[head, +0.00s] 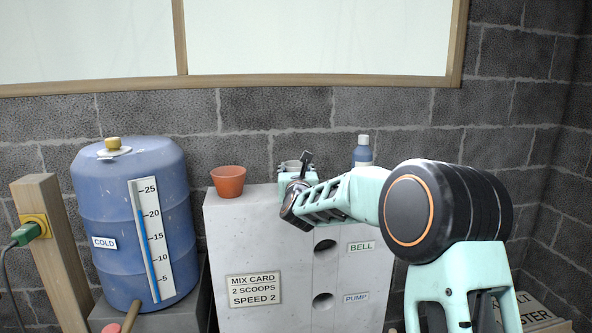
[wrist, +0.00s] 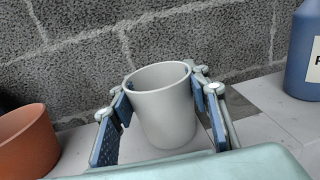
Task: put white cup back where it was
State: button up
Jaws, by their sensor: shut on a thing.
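The white cup (wrist: 163,115) stands upright between the two blue-padded fingers of my gripper (wrist: 160,92) in the wrist view. My gripper is shut on its sides, and the cup's open rim faces up. In the head view my gripper (head: 297,182) is at the top of the pale cabinet (head: 240,235), and it hides most of the cup.
A terracotta pot (head: 228,181) stands left of my gripper on the cabinet. A blue bottle (head: 362,152) stands to the right, towards the back. A block wall (head: 250,115) rises close behind. A blue barrel (head: 130,225) stands further left.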

jog(key=o, duration=1.3)
jog(key=shift+r+p, duration=0.15)
jog(key=shift+p, duration=0.2)
jog(key=shift+s+f+b, duration=0.2)
jog(key=shift+s+b, duration=0.1)
jog(key=s+b, duration=0.4)
jog(key=s, duration=0.7)
jog(key=shift+s+d, duration=0.25)
jog(key=shift+d, duration=0.15)
jog(key=shift+r, duration=0.15)
